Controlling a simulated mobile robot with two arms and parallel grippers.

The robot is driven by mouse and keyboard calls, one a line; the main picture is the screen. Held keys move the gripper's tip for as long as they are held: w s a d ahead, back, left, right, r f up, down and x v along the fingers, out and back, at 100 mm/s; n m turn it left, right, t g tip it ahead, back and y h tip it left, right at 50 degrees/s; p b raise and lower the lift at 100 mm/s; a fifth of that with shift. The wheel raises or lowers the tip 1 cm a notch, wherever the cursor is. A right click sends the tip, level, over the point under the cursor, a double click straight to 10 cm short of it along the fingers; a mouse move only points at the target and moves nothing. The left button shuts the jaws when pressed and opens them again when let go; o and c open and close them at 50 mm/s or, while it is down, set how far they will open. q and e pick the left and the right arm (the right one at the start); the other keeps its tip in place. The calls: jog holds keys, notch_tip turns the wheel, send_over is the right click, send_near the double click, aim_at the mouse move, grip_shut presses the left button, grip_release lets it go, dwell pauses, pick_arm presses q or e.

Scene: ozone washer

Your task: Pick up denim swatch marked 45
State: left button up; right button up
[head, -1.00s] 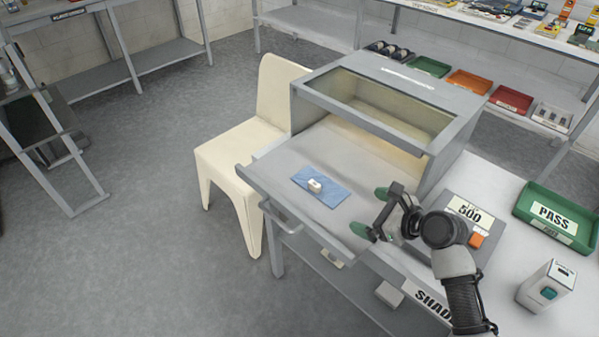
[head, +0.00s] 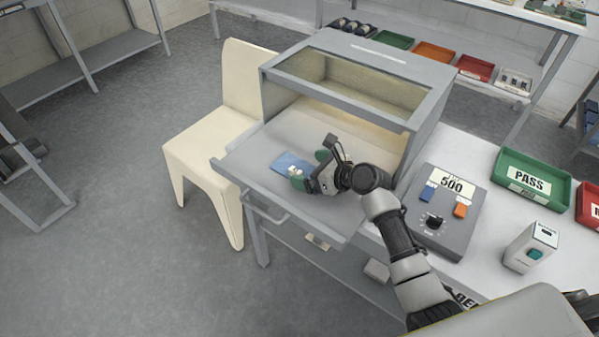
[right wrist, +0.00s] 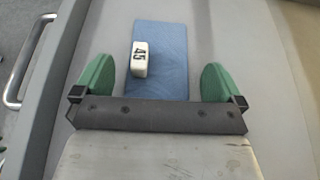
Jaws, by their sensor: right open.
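The blue denim swatch (head: 284,161) lies flat on the grey pull-out shelf in front of the washer box. In the right wrist view the swatch (right wrist: 168,64) carries a small white block (right wrist: 140,59) marked 45, left of its middle. My right gripper (head: 308,170) is open and empty, over the near part of the swatch in the head view. In the right wrist view its green fingertips (right wrist: 158,82) stand wide apart, one on each side of the swatch. Part of the swatch is hidden by the gripper. My left gripper is not in view.
The washer box (head: 355,85) stands open behind the shelf (head: 235,158). A control box (head: 443,213) reading 500, a white device (head: 529,247) and a green PASS tray (head: 524,180) stand to the right. A cream chair (head: 212,142) stands left of the shelf.

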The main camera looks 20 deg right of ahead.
jog(key=shift+w+a+f, duration=0.25)
jog(key=shift+w+a, duration=0.1)
jog(key=shift+w, duration=0.2)
jog(key=shift+s, duration=0.1)
jog(key=c, duration=0.8)
jog(key=shift+r, duration=0.15)
jog(key=shift+c, duration=0.2)
